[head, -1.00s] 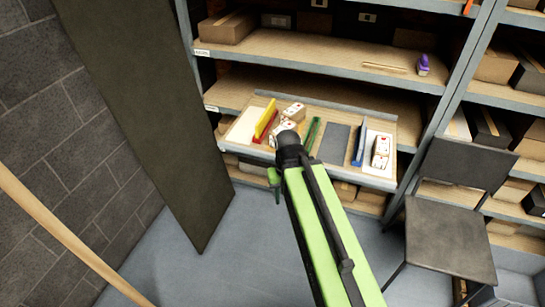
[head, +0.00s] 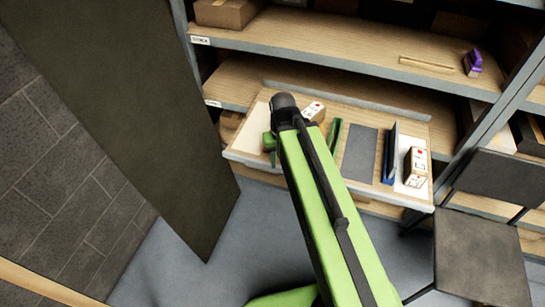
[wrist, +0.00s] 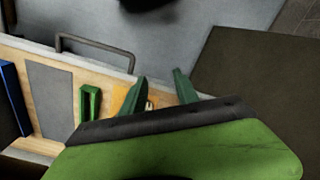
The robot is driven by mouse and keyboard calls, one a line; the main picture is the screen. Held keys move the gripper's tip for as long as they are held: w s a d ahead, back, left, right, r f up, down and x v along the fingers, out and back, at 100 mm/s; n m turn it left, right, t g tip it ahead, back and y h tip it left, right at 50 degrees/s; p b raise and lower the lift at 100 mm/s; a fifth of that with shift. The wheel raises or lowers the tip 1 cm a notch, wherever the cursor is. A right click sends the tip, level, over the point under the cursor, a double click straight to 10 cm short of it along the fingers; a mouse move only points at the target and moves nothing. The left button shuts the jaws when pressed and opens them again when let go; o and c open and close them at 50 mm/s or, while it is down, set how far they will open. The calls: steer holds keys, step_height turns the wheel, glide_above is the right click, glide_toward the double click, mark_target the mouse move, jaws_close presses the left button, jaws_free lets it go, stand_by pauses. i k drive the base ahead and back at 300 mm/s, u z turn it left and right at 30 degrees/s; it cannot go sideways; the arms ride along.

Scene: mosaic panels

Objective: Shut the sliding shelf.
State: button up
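The sliding shelf (head: 400,196) is a wooden tray with a grey front edge, pulled out of the rack. It holds a blue upright divider (head: 389,152), a green piece (head: 334,136), a dark grey pad (head: 361,155) and small white-and-tan boxes (head: 415,167). In the wrist view, a dark bar handle (wrist: 95,46) stands on the shelf's front edge (wrist: 60,57). My gripper (wrist: 161,82) has its green fingers apart, with nothing held between them. The fingers appear near the shelf's left part; contact is unclear. In the head view my arm hides part of the shelf and the handle.
A tall dark panel (head: 125,110) stands left of the rack, near a grey block wall (head: 60,190). A dark chair (head: 480,255) stands at the right, close to the shelf's right corner. Grey floor (head: 235,235) is open in front.

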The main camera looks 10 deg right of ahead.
mark_target(356, 132)
steer(key=u, duration=1.15)
steer(key=k, duration=1.85)
steer(key=z, duration=0.9)
steer(key=i, duration=0.95)
steer(key=z, duration=0.1)
